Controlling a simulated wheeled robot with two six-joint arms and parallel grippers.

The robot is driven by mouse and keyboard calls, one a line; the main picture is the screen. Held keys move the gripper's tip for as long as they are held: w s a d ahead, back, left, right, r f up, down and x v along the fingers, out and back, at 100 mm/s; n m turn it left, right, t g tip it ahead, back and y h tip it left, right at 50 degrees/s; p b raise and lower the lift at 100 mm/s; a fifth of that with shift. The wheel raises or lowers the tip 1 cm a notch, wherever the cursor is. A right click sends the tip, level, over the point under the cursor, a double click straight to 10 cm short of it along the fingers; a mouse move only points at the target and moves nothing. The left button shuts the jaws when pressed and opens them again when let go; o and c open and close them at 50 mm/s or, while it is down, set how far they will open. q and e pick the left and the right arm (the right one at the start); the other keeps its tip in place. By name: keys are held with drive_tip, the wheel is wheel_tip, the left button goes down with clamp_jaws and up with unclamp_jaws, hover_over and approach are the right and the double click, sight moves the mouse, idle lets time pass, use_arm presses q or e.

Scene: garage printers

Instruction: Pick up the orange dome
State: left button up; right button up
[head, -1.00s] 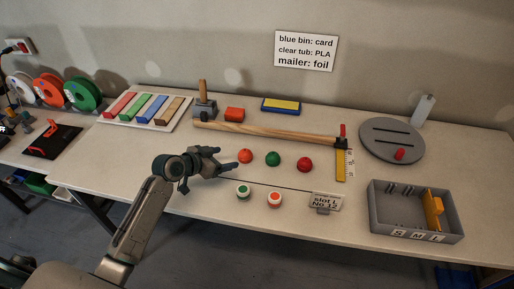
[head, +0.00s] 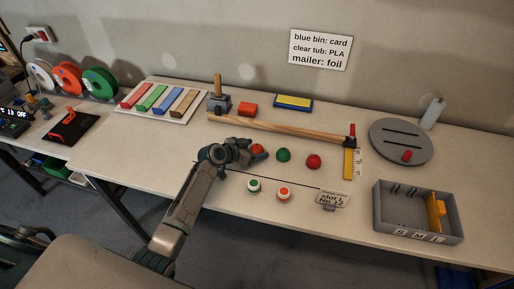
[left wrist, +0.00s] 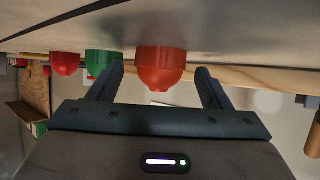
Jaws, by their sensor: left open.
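The orange dome (head: 257,149) sits on the table at the left end of a row with a green dome (head: 283,155) and a red dome (head: 313,161). My left gripper (head: 258,154) is open around it, and the fingers partly hide it in the head view. In the left wrist view, which looks upside down, the orange dome (left wrist: 161,68) lies between the two spread fingers of my left gripper (left wrist: 161,80), with gaps on both sides. The green dome (left wrist: 103,62) appears close to the left finger there. My right gripper is not in view.
A long wooden rod (head: 285,130) lies behind the domes. Two white round pieces with green (head: 254,186) and orange (head: 284,194) tops stand in front, beside a slot sign (head: 331,199). A grey tray (head: 412,238) and grey disc (head: 401,140) are to the right.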

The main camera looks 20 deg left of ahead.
use_arm(q)
drive_tip(key=c, duration=1.1)
drive_tip(key=shift+o, duration=0.2)
